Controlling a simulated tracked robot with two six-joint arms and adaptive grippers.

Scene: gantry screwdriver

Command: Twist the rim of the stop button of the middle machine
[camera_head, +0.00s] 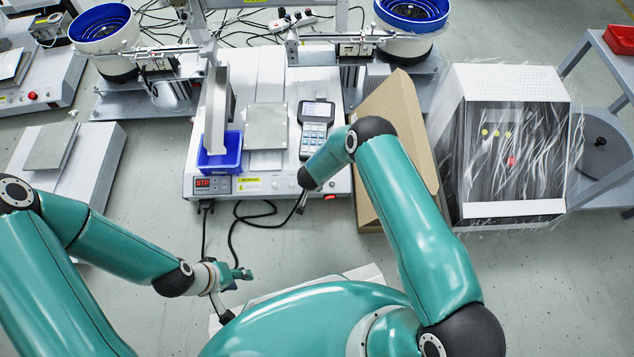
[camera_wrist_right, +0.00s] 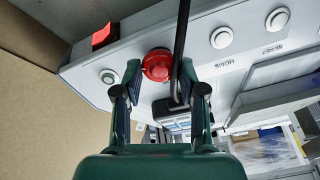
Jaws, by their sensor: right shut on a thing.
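The middle machine (camera_head: 262,85) is a white bench unit with a sloped front panel. Its red round stop button (camera_wrist_right: 157,65) shows in the right wrist view on the pale front panel (camera_wrist_right: 200,65). My right gripper (camera_wrist_right: 157,80) has one finger on each side of the button and is shut on its rim. In the head view my right gripper (camera_head: 301,203) is small at the machine's front edge, and the button is hidden there. My left gripper (camera_head: 236,290) is open and empty, low and left of centre, away from the machine.
A dark cable (camera_wrist_right: 181,40) passes close to the right finger. A cardboard piece (camera_head: 412,125) stands right of the machine.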

